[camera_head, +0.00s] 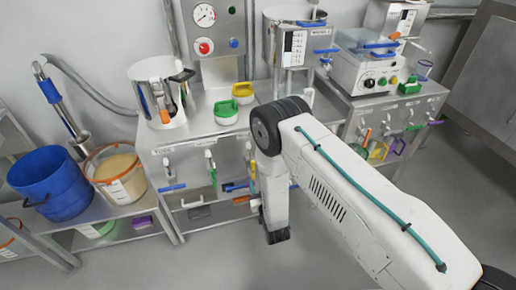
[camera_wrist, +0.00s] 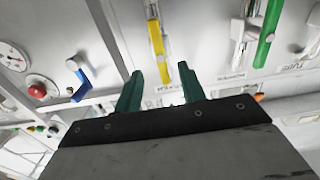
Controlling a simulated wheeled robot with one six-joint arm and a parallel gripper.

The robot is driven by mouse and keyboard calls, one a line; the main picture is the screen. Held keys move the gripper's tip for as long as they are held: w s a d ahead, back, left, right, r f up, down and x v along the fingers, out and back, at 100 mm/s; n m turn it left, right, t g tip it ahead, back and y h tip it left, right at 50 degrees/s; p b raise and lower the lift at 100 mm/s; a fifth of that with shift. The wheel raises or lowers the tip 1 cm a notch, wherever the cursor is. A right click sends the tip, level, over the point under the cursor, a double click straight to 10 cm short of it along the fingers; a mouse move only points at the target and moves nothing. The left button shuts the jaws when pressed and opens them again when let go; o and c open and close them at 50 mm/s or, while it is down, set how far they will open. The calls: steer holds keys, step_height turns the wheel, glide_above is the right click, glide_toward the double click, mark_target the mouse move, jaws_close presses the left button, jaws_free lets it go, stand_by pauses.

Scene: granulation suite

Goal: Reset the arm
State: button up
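My gripper (camera_wrist: 160,70) shows in the wrist view with two green fingers standing apart. Nothing is between them, so it is open and empty. It faces a pale panel. A yellow-handled tool (camera_wrist: 157,37) hangs just beyond the fingertips, apart from them as far as I can tell. In the head view my white arm reaches from the lower right to the front of the steel bench and bends down there. My gripper's fingers are not visible in that view.
The steel bench (camera_head: 207,126) carries a steel pot (camera_head: 150,93), green-and-yellow containers and a control panel (camera_head: 213,40). Tools hang on its front. A blue bucket (camera_head: 50,182) and a tub of beige powder (camera_head: 116,172) stand on the left shelf. Grey floor is clear at the lower middle.

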steer(key=s+d+f+g+h, duration=0.15)
steer(key=s+f+g, duration=0.25)
steer(key=f+g, duration=0.4)
steer(key=s+d+r+g+h, duration=0.1)
steer(key=s+d+r+g, duration=0.25)
steer(key=r, duration=0.75)
steer(key=s+d+r+g+h, duration=0.1)
steer(key=s+d+r+g, duration=0.3)
steer(key=r, duration=0.6)
steer(key=s+d+r+g+h, duration=0.1)
steer(key=s+d+r+g, duration=0.4)
steer(key=r, duration=0.6)
steer(key=s+d+r+m+t, duration=0.1)
steer(key=s+d+r+t, duration=0.1)
steer(key=s+d+r, duration=0.4)
steer(key=s+d+r+m+t, duration=0.2)
steer(key=s+d+r, duration=0.3)
steer(key=s+r, duration=0.9)
step_height(320, 180, up, 4)
steer(key=shift+s+d+r, duration=0.2)
steer(key=shift+d+r, duration=0.05)
steer(key=shift+d, duration=0.15)
